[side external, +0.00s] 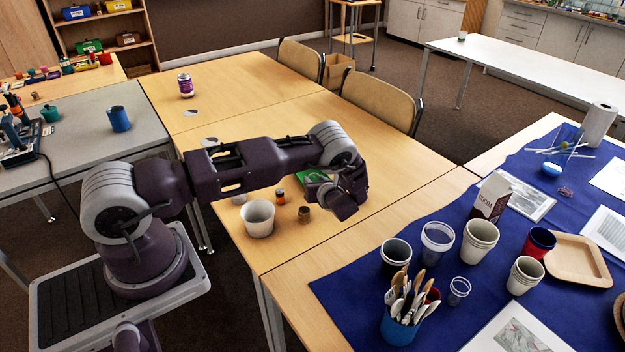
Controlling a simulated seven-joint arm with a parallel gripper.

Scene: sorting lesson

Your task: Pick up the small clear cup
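A small clear cup (459,290) stands upright on the blue cloth (345,290), just right of a blue pot of wooden cutlery (402,322). A larger clear cup (436,243) stands behind it. My gripper (345,203) hangs low over the wooden table, well to the left of the small clear cup and apart from it. Its fingers are dark and seen from behind, so I cannot tell whether they are open or shut. No held object shows.
Stacked white cups (479,242), a cocoa carton (490,197), a grey cup (396,258), another white stack (525,275) and a red cup (538,243) crowd the cloth. A white bucket (258,219) and small jars are on the wooden table. Clear cloth lies left of the cutlery pot.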

